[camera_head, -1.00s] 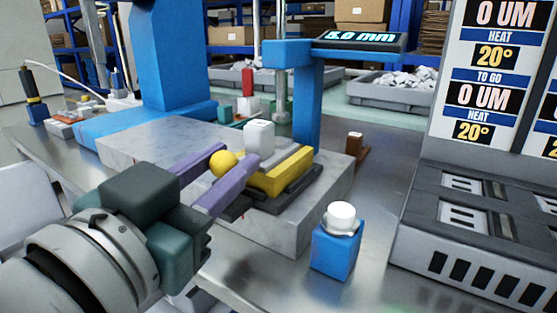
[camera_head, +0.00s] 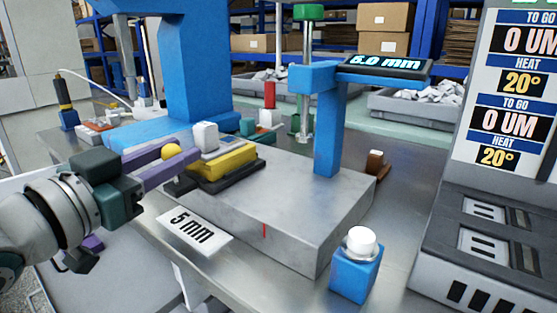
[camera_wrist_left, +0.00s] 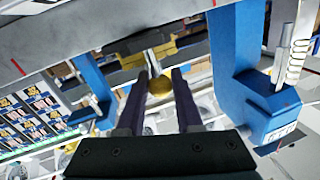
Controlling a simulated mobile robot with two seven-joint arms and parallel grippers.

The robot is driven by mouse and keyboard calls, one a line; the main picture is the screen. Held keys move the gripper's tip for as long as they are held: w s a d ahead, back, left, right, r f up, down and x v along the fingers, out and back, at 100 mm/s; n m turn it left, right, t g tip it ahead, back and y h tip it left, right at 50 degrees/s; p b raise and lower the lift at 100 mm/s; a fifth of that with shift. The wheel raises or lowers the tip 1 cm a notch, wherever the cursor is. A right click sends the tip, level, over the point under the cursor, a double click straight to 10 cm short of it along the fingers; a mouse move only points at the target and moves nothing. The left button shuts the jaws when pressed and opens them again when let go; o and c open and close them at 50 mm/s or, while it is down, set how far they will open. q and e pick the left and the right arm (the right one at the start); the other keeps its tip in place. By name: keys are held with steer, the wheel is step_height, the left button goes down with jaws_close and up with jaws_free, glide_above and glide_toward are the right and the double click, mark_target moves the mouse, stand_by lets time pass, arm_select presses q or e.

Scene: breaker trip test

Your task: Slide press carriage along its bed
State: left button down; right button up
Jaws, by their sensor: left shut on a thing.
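The press carriage, a yellow block (camera_head: 228,160) on a dark base with a white block (camera_head: 205,137) on top, sits at the left part of the grey stone bed (camera_head: 310,205). Its round yellow knob (camera_head: 171,152) faces my left gripper (camera_head: 175,160). The left gripper's purple fingers are shut on the knob, one on each side. In the left wrist view the knob (camera_wrist_left: 160,87) lies between the fingertips. A small purple and dark piece (camera_head: 86,254) shows below my left arm; it may be my right gripper, but its state is unclear.
A red line and a "5 mm" plate (camera_head: 194,232) mark the front. A blue box with a white button (camera_head: 361,242) stands front right.

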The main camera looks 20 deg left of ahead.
arm_select(q)
steer(key=w+a+b, duration=0.1)
steer(key=w+a, duration=0.2)
steer(key=a, duration=0.5)
steer(key=c, duration=0.6)
jaws_free()
steer(key=shift+s, duration=0.2)
steer(key=s, duration=0.3)
steer(key=s+a+p, duration=0.1)
steer(key=s, duration=0.5)
steer(key=shift+s+a+p, duration=0.2)
steer(key=shift+s+p, duration=0.1)
steer(key=shift+p, duration=0.1)
